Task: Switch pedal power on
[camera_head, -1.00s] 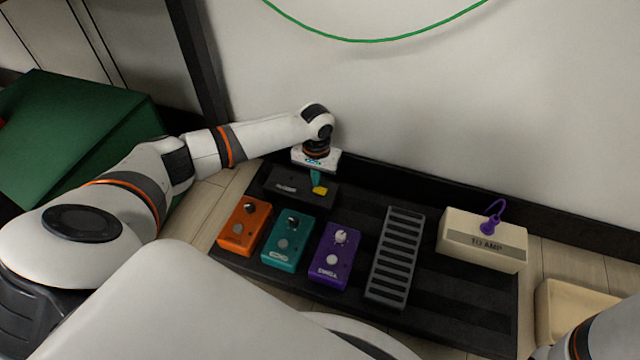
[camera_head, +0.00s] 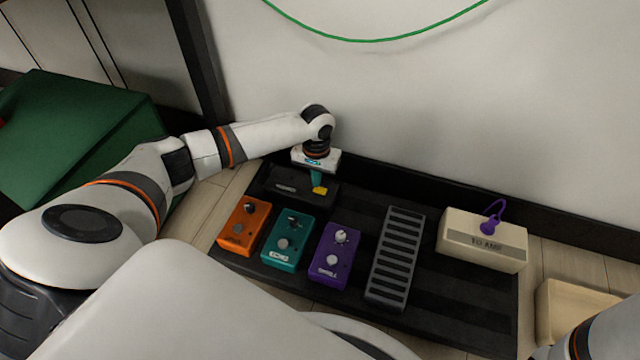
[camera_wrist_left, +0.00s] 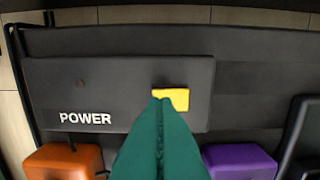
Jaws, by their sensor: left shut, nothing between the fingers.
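The dark power box (camera_head: 292,196) sits at the back left of the black pedalboard (camera_head: 452,310). In the left wrist view the box (camera_wrist_left: 115,78) bears the word POWER, and its yellow switch (camera_wrist_left: 172,98) is at the right of its top. The yellow switch (camera_head: 320,190) also shows in the head view. My left gripper (camera_head: 316,184) points down over the box, its teal fingers shut with nothing between them. In the left wrist view the fingertips (camera_wrist_left: 161,101) overlap the switch's near edge; I cannot tell whether they touch. My right gripper is not in view.
An orange pedal (camera_head: 245,228), a teal pedal (camera_head: 287,243), a purple pedal (camera_head: 335,256) and a grey treadle pedal (camera_head: 396,257) stand on the board. A cream TO AMP box (camera_head: 482,240) with a purple plug (camera_head: 489,226) is at right. The wall rises close behind.

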